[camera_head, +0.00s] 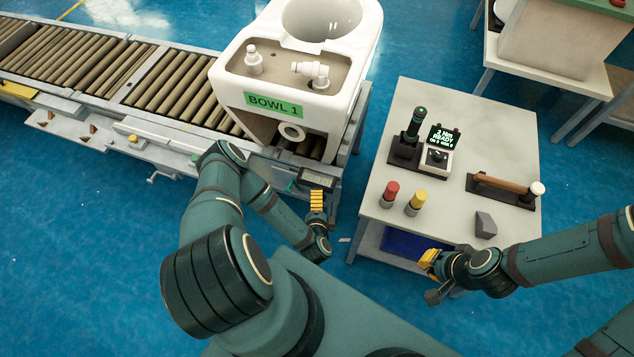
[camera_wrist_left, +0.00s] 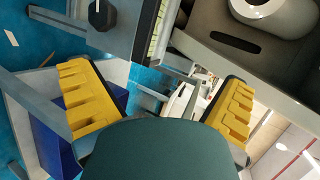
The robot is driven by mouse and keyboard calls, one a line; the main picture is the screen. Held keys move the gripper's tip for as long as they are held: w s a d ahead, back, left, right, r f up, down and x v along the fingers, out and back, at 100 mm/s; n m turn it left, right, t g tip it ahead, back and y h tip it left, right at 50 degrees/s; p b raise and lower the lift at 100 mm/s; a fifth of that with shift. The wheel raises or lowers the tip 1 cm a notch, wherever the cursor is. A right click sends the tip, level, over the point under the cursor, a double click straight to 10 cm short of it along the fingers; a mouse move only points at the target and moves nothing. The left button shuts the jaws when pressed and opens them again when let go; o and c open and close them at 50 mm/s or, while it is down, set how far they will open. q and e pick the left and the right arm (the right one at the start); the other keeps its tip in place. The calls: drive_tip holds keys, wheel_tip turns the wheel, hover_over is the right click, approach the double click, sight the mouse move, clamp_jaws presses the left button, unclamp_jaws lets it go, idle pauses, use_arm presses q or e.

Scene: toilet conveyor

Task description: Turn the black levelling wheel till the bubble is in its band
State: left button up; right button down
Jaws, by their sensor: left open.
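The black levelling wheel (camera_wrist_left: 102,15) shows as a dark knob on a grey plate at the upper left of the left wrist view. A pale yellow-green strip with marks (camera_wrist_left: 157,30), likely the level, lies beside it; I cannot make out a bubble. In the head view a small dark-framed panel (camera_head: 318,179) sits at the conveyor's end under the bowl. My left gripper (camera_head: 317,201) is just below that panel, and its spread yellow fingers (camera_wrist_left: 160,98) hold nothing in the wrist view. My right gripper (camera_head: 430,263) is by the table's front edge; its jaw opening is unclear.
The white toilet bowl (camera_head: 228,93), labelled BOWL 1, stands on the roller conveyor (camera_head: 92,62). The right-hand table (camera_head: 465,105) carries a black-handled tool (camera_head: 413,125), a small display (camera_head: 443,138), red (camera_head: 390,191) and yellow (camera_head: 417,199) pieces and a hammer (camera_head: 505,184). Blue floor separates them.

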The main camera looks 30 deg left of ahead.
use_arm(q)
drive_tip(key=shift+b+x, duration=1.85)
drive_tip(key=shift+x, duration=0.8)
drive_tip(key=shift+r, duration=0.1)
drive_tip(key=p+v, duration=0.8)
drive_tip(key=v, duration=0.2)
drive_tip(key=shift+p, duration=0.3)
